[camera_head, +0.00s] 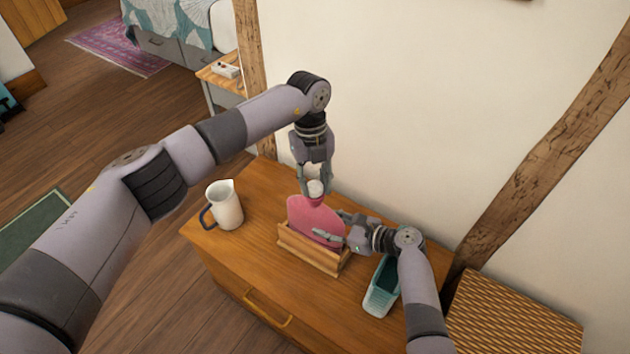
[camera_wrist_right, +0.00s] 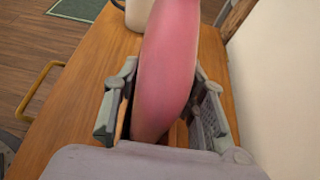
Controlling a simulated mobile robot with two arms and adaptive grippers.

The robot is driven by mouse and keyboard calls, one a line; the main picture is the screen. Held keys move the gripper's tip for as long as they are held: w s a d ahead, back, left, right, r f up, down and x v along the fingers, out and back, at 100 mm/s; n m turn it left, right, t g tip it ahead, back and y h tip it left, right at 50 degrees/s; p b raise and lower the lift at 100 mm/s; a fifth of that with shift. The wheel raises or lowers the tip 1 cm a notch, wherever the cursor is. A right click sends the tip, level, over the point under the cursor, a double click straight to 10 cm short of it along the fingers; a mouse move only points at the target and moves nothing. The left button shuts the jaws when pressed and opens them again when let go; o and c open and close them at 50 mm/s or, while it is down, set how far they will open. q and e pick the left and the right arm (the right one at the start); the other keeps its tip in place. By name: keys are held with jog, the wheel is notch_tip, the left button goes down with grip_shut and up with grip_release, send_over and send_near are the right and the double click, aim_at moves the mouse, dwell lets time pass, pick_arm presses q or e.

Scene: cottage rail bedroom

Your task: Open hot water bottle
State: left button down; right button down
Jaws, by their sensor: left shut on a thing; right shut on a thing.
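A pink hot water bottle (camera_head: 312,218) stands upright in a small wooden holder (camera_head: 312,252) on the wooden dresser. A white stopper (camera_head: 316,187) sits at its neck. My left gripper (camera_head: 315,186) points down from above and is shut on the stopper. My right gripper (camera_head: 341,229) comes in from the right and is shut on the body of the bottle. In the right wrist view the pink bottle (camera_wrist_right: 167,70) stands between the two fingers (camera_wrist_right: 165,105). Its neck and stopper are out of that view.
A white pitcher with a dark handle (camera_head: 227,205) stands to the left on the dresser (camera_head: 262,190). The wall is close behind. A woven-topped piece (camera_head: 515,318) stands at the lower right.

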pick_arm(q)
jog(key=n, duration=0.3)
jog(key=shift+n+h, duration=0.3)
jog(key=shift+n, duration=0.1)
jog(key=n+t, duration=0.1)
jog(key=n, duration=0.4)
jog(key=shift+a+n, duration=0.1)
jog(key=shift+n, duration=0.2)
jog(key=n, duration=0.5)
jog(key=shift+s+t+h, duration=0.1)
jog(key=shift+t+h, duration=0.2)
jog(key=shift+t, duration=0.1)
jog(key=n, duration=0.3)
jog(key=shift+s+d+n, duration=0.15)
jog(key=shift+d+n, duration=0.2)
jog(key=shift+n, duration=0.05)
jog(key=shift+a+r+n+t, duration=0.1)
jog(key=shift+a+n+t, duration=0.1)
jog(key=shift+n, duration=0.35)
jog(key=shift+a+n+t, duration=0.1)
jog(key=shift+n+t, duration=0.1)
jog(key=shift+n, duration=0.35)
jog(key=c, duration=1.2)
grip_release()
